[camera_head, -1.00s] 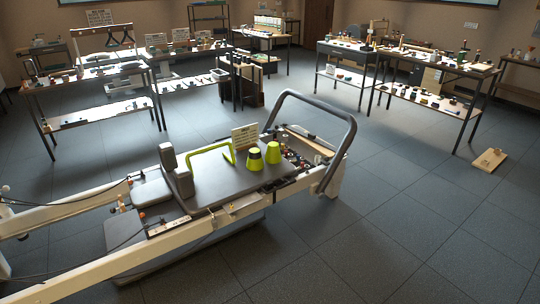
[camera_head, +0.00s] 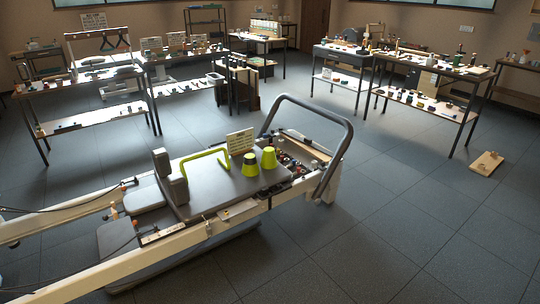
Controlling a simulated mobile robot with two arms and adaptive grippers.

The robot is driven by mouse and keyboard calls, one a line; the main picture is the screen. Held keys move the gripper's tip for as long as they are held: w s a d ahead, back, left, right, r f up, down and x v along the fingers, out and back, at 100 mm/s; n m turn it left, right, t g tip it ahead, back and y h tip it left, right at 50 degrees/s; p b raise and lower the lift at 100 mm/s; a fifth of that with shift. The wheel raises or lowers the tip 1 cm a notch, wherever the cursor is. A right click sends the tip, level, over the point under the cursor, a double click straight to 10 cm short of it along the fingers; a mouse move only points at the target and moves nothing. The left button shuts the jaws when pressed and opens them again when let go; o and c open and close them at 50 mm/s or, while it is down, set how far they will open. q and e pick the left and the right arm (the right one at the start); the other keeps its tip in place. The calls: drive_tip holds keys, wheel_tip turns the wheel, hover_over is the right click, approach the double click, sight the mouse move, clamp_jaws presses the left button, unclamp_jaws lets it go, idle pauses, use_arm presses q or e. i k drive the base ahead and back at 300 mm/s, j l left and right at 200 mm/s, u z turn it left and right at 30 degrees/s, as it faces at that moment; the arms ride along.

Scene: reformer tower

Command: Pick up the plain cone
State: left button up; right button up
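Two lime-green cones stand upright side by side on the dark padded carriage (camera_head: 215,185) of the reformer. The plain cone (camera_head: 269,158) is the right one and shows no dark band. The left cone (camera_head: 250,166) has a dark band around it. A lime-green bar frame (camera_head: 206,159) and a small sign (camera_head: 240,142) are to the left of and behind the cones. Neither of my grippers is in view.
The reformer's grey hoop (camera_head: 345,135) rises to the right of the cones. Several tables with small items, including one at the right (camera_head: 435,65), stand farther back. A wooden board (camera_head: 487,162) lies on the floor at right. The floor in front is clear.

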sight(268, 161)
drive_tip(key=i+l, duration=0.3)
drive_tip(key=i, duration=0.2)
drive_tip(key=i+l, duration=0.3)
drive_tip(key=i, duration=0.2)
drive_tip(key=i+l, duration=0.3)
drive_tip(key=i, duration=0.2)
drive_tip(key=i+l, duration=0.3)
drive_tip(key=i, duration=0.15)
drive_tip(key=i+j+u, duration=0.05)
